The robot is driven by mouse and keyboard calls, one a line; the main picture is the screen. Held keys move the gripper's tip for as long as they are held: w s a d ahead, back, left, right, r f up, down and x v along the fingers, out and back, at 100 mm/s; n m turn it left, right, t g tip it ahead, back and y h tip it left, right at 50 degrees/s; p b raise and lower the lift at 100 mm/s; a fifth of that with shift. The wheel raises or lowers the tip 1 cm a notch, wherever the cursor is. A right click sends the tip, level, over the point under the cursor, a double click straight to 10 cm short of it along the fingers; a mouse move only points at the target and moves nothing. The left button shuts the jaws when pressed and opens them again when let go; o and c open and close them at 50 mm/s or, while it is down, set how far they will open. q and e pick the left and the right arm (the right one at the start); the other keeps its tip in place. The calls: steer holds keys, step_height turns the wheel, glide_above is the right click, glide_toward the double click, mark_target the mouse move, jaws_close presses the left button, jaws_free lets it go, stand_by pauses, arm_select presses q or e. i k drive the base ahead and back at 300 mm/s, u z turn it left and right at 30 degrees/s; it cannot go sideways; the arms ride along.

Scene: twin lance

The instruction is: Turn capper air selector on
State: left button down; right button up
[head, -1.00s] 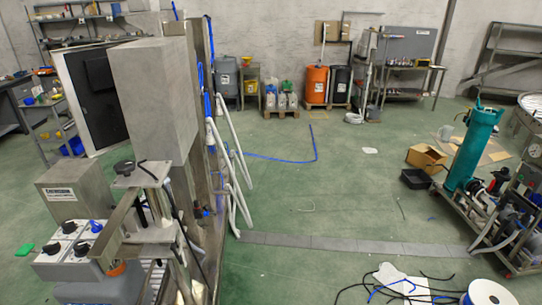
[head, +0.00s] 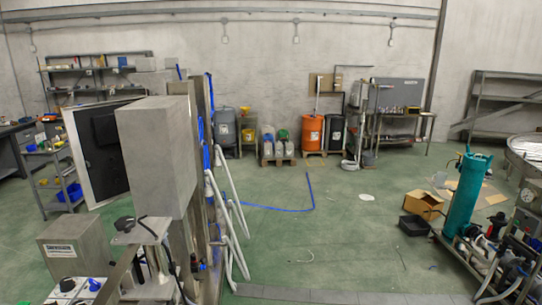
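A light control panel (head: 75,292) shows at the lower left edge, cut off by the bottom of the picture. It carries a black knob (head: 67,283) and a blue knob (head: 94,284). I cannot tell which control is the capper air selector, nor read any knob's setting. A grey metal box (head: 75,247) with a small label stands just behind the panel, beside the tall grey cabinet (head: 157,155) of the machine. Neither of my grippers is in view.
White slanted tubes (head: 225,215) stick out on the machine's right side. Open green floor (head: 330,235) lies to the right, with a blue hose (head: 280,208) on it. A cart with a teal cylinder (head: 466,195) and an open cardboard box (head: 424,205) are at the right.

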mark_target(95, 286)
steer(key=u, duration=1.1)
steer(key=i, duration=0.65)
steer(key=u, duration=0.25)
